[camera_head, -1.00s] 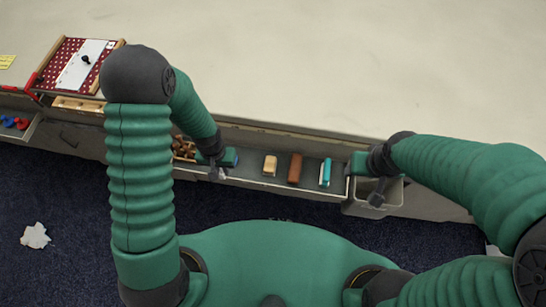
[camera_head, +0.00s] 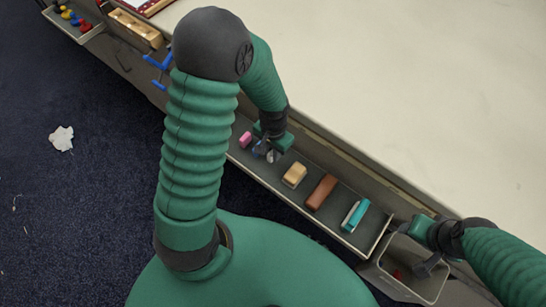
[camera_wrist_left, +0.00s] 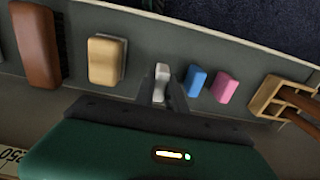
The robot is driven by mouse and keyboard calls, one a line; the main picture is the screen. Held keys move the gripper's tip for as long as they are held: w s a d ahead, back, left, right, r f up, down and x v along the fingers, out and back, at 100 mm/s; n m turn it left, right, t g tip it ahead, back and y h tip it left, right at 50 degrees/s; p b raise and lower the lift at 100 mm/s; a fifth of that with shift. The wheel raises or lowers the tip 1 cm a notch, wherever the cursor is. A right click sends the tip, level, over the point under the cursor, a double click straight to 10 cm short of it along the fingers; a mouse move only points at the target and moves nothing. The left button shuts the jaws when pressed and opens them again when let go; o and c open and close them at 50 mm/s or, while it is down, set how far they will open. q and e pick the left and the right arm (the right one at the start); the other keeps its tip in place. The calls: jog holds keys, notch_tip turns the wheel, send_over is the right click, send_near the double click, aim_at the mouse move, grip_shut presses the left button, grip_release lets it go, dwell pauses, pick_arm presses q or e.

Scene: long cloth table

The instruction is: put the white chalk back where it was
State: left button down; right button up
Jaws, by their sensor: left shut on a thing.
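The white chalk (camera_wrist_left: 161,82) is a small pale piece between the fingers of my left gripper (camera_wrist_left: 160,95) in the left wrist view. My left gripper (camera_head: 266,155) is shut on it over the long grey tray (camera_head: 345,235) along the table's edge. The chalk is between a tan block (camera_wrist_left: 105,60) and a blue piece (camera_wrist_left: 196,82). I cannot tell whether it touches the tray floor. My right gripper (camera_head: 428,265) is over a grey bin at the right, and its jaws are too small to read.
A pink piece (camera_wrist_left: 225,87) and a wooden holder (camera_wrist_left: 268,97) lie beyond the blue piece. The tan block (camera_head: 294,175), a brown block (camera_head: 321,192) and a teal-and-white item (camera_head: 355,214) lie right of my left gripper. The grey bin (camera_head: 400,285) hangs at the tray's end.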

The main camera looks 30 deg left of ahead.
pick_arm(q)
notch_tip(320, 180, down, 3)
jog(key=shift+s+d+r, duration=0.15)
jog(key=shift+r, duration=0.05)
jog(key=shift+a+f, duration=0.15)
jog(key=shift+a, duration=0.2)
jog(key=c, duration=1.4)
grip_release()
jog(key=shift+o, duration=0.2)
jog(key=shift+d, duration=0.1)
